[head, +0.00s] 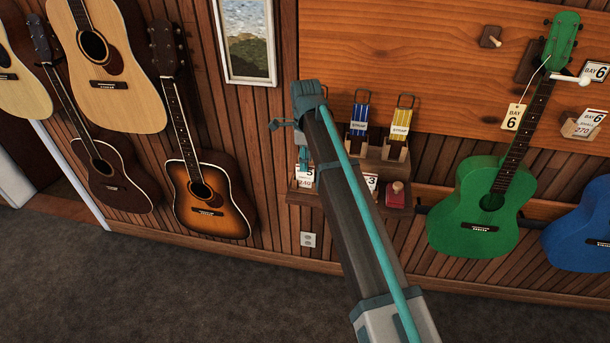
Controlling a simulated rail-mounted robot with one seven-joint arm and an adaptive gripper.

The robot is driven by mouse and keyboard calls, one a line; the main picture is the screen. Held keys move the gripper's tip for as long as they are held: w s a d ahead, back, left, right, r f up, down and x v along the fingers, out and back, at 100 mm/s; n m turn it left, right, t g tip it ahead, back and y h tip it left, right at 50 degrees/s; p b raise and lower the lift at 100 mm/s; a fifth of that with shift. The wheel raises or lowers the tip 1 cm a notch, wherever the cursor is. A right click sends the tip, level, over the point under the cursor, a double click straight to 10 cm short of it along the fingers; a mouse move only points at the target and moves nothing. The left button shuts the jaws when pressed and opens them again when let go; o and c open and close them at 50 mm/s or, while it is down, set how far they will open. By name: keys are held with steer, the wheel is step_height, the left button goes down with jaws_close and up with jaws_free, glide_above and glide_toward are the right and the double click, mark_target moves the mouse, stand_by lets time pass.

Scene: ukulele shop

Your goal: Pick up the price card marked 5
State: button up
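The price card marked 5 (305,180) is a small white card at the left end of a low wooden wall shelf (318,200). It has red writing under the number, too small to read surely. My gripper (304,162) points down just above the card, its teal fingertips at or close to the card's top edge. I cannot tell whether they touch it or how far apart they are. My arm crosses in front of the shelf and hides the part right of the card.
A card marked 3 (371,182) shows partly behind my arm, next to a red box (395,196) with a knob. Blue (359,117) and yellow (399,129) straps stand above. A green ukulele (487,212) hangs right; several guitars hang left.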

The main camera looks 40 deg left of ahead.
steer(key=p, duration=0.2)
glide_above(305, 187)
steer(key=shift+w+a+f, duration=0.1)
steer(key=shift+w+f, duration=0.05)
steer(key=shift+f, duration=2.35)
jaws_close()
